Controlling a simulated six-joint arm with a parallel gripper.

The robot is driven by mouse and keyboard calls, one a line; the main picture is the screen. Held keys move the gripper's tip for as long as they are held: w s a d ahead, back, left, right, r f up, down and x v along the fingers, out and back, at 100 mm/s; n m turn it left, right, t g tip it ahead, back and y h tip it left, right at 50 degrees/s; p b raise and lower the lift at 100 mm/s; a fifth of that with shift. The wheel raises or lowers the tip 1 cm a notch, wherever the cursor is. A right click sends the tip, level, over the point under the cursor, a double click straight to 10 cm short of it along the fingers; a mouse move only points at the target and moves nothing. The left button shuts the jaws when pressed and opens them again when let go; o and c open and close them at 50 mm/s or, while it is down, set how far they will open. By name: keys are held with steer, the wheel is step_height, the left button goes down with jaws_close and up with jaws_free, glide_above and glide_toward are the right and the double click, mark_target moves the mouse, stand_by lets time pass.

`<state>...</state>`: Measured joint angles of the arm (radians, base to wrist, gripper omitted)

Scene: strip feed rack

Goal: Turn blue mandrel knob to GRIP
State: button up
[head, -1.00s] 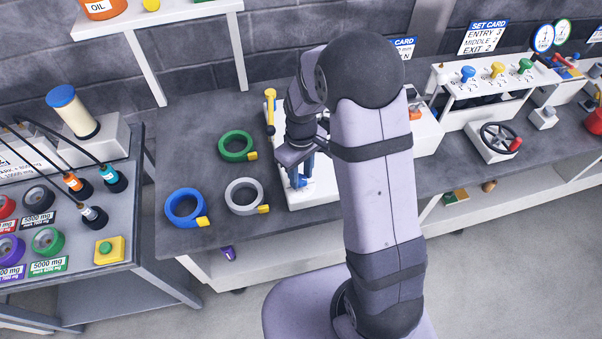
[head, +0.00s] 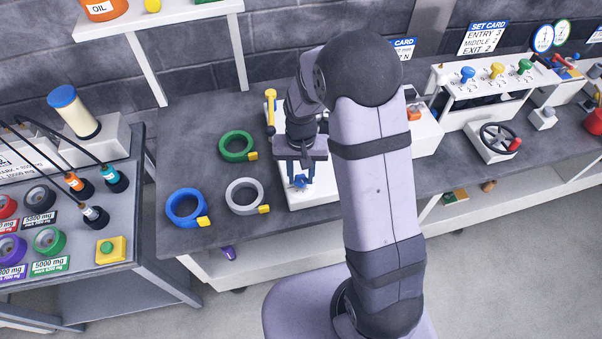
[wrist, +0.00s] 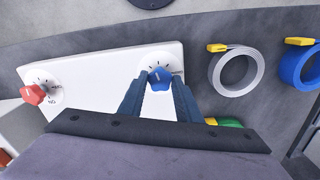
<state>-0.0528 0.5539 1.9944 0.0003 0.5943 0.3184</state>
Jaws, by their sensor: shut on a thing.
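The blue mandrel knob (wrist: 160,78) is a small lobed knob on a white dial on the white panel (wrist: 100,82). In the wrist view it sits between the two fingers of my gripper (wrist: 159,86), which is shut on it. Most of the dial lettering is too small or hidden to read. In the head view the knob (head: 300,181) shows low on the white unit, under my gripper (head: 300,171).
A red knob (wrist: 33,94) sits on another dial of the same panel. Green (head: 236,146), grey (head: 232,205) and blue (head: 173,211) strip coils lie left of the unit. A yellow-topped lever (head: 270,97) stands behind. A handwheel (head: 498,136) is at the right.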

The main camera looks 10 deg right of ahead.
steer(key=m, duration=0.5)
steer(key=shift+w+m, duration=0.1)
steer(key=shift+m, duration=0.2)
steer(key=m, duration=0.5)
steer(key=shift+m, duration=0.3)
steer(key=m, duration=0.5)
steer(key=shift+p, duration=0.3)
steer(key=shift+w+m, duration=0.1)
steer(key=shift+m, duration=2.3)
steer(key=shift+r, duration=0.1)
steer(key=o, duration=1.1)
